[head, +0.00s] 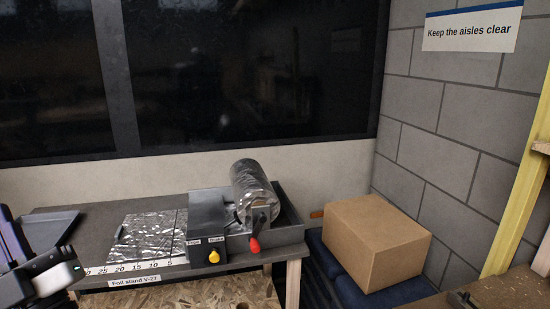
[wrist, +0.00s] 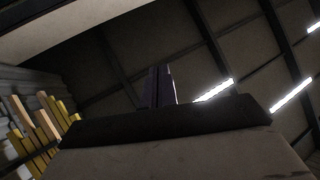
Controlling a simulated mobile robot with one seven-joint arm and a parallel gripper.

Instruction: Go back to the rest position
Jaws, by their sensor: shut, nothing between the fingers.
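My gripper (wrist: 160,72) shows in the wrist view as two dark fingers pressed together, with nothing between them. It points up toward the ceiling. In the head view, part of my arm shows at the left edge, beside the left end of the foil stand's table (head: 95,225). No object is held.
The foil stand carries a foil roll (head: 254,190), a grey box with a yellow knob (head: 213,257), a red knob (head: 254,245) and a foil sheet (head: 148,238). A dark tray (head: 48,228) lies left. A cardboard box (head: 375,240) stands right, near a yellow post (head: 520,180).

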